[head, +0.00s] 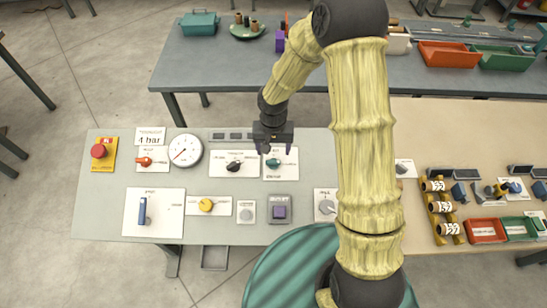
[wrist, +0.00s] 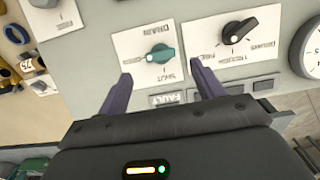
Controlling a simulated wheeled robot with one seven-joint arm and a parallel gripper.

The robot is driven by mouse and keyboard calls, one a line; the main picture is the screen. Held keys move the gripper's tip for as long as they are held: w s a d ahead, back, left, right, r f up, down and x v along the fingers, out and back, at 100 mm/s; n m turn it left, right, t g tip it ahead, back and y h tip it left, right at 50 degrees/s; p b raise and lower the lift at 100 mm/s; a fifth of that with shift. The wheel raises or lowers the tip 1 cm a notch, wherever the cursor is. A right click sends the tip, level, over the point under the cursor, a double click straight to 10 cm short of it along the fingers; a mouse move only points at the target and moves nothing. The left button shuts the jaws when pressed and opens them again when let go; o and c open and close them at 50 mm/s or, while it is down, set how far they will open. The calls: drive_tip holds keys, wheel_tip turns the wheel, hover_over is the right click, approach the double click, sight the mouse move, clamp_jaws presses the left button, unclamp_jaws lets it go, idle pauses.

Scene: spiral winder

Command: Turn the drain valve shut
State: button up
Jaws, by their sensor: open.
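The drain valve is a teal knob (head: 273,163) on a white plate on the grey panel. In the wrist view the teal knob (wrist: 160,54) sits between the lines of my two fingertips, a little beyond them. Its plate reads DRAIN and SHUT, upside down in this view. The handle lies slantwise, with a thin pale line running from its left end. My gripper (head: 274,150) is over the panel's back edge, beside the plate. In the wrist view my gripper (wrist: 160,75) is open, with dark purple fingers apart and nothing between them. I see no contact with the knob.
A black selector knob (wrist: 239,31) stands close beside the drain plate; a round gauge (head: 185,150) is farther left. A red button (head: 99,151), blue lever (head: 142,211), yellow knob (head: 206,205) and purple button (head: 280,212) share the panel.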

sight(273, 161)
wheel_tip(273, 161, down, 7)
drive_tip(key=shift+r+p, duration=0.1)
drive_tip(key=shift+p, duration=0.65)
drive_tip(key=c, duration=1)
